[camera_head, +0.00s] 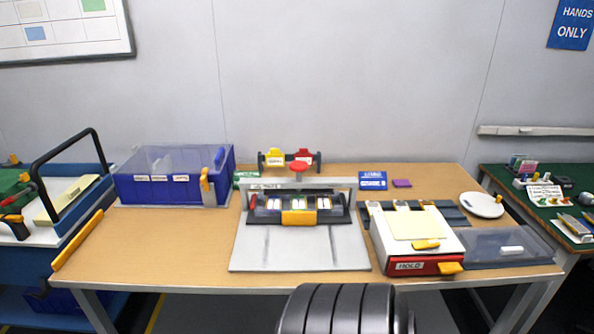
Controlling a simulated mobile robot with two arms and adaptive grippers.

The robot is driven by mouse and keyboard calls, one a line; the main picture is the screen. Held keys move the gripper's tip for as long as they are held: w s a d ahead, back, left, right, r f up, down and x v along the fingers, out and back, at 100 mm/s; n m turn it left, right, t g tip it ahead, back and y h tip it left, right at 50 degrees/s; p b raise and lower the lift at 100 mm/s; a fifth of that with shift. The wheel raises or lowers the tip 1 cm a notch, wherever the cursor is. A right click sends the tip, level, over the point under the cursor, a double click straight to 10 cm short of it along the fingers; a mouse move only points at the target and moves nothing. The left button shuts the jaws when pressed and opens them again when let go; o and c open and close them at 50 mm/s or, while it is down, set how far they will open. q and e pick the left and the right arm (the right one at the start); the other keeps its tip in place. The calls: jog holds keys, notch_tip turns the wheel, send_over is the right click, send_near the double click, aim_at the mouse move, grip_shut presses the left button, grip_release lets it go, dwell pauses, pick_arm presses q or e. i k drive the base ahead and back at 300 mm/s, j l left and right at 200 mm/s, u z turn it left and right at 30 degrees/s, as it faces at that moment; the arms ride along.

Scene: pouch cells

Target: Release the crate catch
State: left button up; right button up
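A blue crate (131,190) with clear, see-through upper walls or lid stands at the back left of the wooden table. White labels show along its front. An orange-yellow catch (207,186) sits upright at the crate's front right corner. A blue upright piece (219,158) shows just above and right of it. Whether the catch is fastened is too small to tell. Neither of my grippers is in view.
A grey press-like fixture (300,247) stands mid-table, with a white and red box marked HOLD (410,266) to its right. A yellow bar (77,240) lies along the table's left edge. A cart with a black handle (62,148) stands left. The wooden top (170,245) before the crate is clear.

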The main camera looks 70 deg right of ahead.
aim_at(203, 180)
jog(key=l+z, duration=0.2)
jog(key=z, duration=0.3)
jog(key=i+l+z, duration=0.1)
jog(key=z, duration=0.35)
jog(key=i+l+z, duration=0.1)
jog(key=z, duration=0.4)
jog(key=i+l+z, duration=0.1)
jog(key=z, duration=0.35)
jog(key=i+l, duration=0.1)
jog(key=i, duration=0.5)
jog(key=l+z, duration=0.05)
